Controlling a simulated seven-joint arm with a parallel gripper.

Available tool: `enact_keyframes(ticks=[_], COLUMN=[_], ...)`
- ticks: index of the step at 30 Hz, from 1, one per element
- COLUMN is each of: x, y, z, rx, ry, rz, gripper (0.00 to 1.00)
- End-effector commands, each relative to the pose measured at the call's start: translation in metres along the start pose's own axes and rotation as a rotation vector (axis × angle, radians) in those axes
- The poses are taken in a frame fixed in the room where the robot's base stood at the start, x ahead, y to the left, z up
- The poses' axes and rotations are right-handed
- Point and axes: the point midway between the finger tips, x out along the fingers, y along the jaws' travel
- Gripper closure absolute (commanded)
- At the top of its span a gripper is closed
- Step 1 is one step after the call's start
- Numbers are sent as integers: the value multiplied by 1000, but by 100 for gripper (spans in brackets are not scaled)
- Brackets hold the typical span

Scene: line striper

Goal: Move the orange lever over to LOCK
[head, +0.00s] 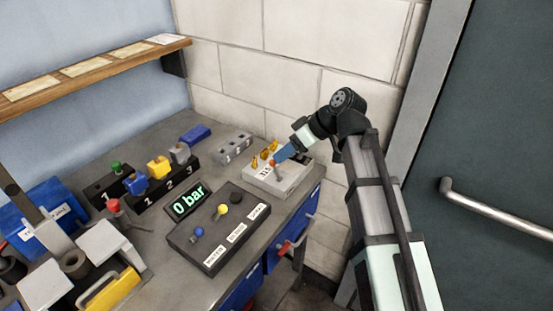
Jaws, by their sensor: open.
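The orange lever (274,164) stands on a light grey box (285,187) at the back right of the bench. It has a small orange-red knob on a short stem. A white label lies on the box's left side, but its lettering is too small to read, so I cannot tell which position is LOCK. My gripper (279,158) reaches down from the right with its blue fingers right at the lever's knob. It is open, and I cannot tell whether the fingers touch the knob or stand around it.
Several yellow-orange pieces (264,152) stand close behind the lever. A black panel (221,239) with blue, yellow and black knobs lies in front, beside a "0 bar" display (188,199). A grey block (233,147) sits left of the box. A wall rises behind.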

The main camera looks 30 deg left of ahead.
Motion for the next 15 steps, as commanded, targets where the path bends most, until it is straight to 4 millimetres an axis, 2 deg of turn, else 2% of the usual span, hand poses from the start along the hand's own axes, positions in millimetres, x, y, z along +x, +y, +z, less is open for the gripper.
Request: enact_keyframes(ticks=[1, 6, 15], x=[-12, -42, -72], y=[1, 1, 0], z=[0, -1, 0], rx=[1, 0, 0], ry=[1, 2, 0], rz=[2, 1, 0], gripper=[55, 55, 55])
